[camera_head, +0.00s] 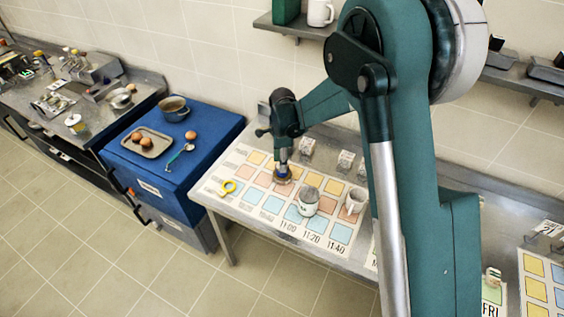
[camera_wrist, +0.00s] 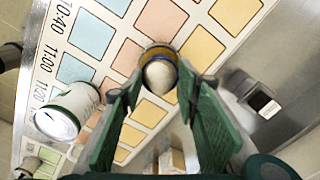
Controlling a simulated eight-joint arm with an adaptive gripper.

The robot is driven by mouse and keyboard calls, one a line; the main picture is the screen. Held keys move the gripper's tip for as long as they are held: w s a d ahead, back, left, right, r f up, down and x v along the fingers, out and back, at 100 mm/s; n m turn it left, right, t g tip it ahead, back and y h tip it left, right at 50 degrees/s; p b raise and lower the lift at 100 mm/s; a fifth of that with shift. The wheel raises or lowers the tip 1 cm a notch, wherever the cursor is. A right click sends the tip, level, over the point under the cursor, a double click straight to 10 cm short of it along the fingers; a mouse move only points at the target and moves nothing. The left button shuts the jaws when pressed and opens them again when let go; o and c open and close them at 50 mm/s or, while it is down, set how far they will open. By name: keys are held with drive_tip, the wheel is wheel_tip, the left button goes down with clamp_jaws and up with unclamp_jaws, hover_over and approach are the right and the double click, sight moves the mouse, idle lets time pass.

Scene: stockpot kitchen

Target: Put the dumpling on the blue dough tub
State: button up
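A pale rounded item (camera_wrist: 160,75), which looks like the dumpling, sits in or on a small round orange-and-blue holder on the calendar-like mat. My gripper (camera_wrist: 160,72) is over it in the wrist view, with its green fingers spread on either side; I cannot tell whether they touch it. In the head view my gripper (camera_head: 283,172) points down at the mat, and the item below is mostly hidden. The blue dough tub (camera_head: 150,185) appears to be the large blue box at the left, with a flat blue top.
On the blue top are a pot (camera_head: 174,109), a tray (camera_head: 160,151) with brown round items, a spoon (camera_head: 176,158) and another brown item (camera_head: 190,135). A white can (camera_head: 308,202), a mug (camera_head: 355,201) and a yellow ring-shaped item (camera_head: 227,187) are on the mat (camera_head: 240,205).

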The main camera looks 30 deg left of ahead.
drive_tip(key=shift+o, duration=0.4)
drive_tip(key=shift+r, duration=0.15)
wheel_tip(320, 180, up, 12)
idle(0.7)
idle(0.5)
drive_tip(key=shift+r, duration=0.1)
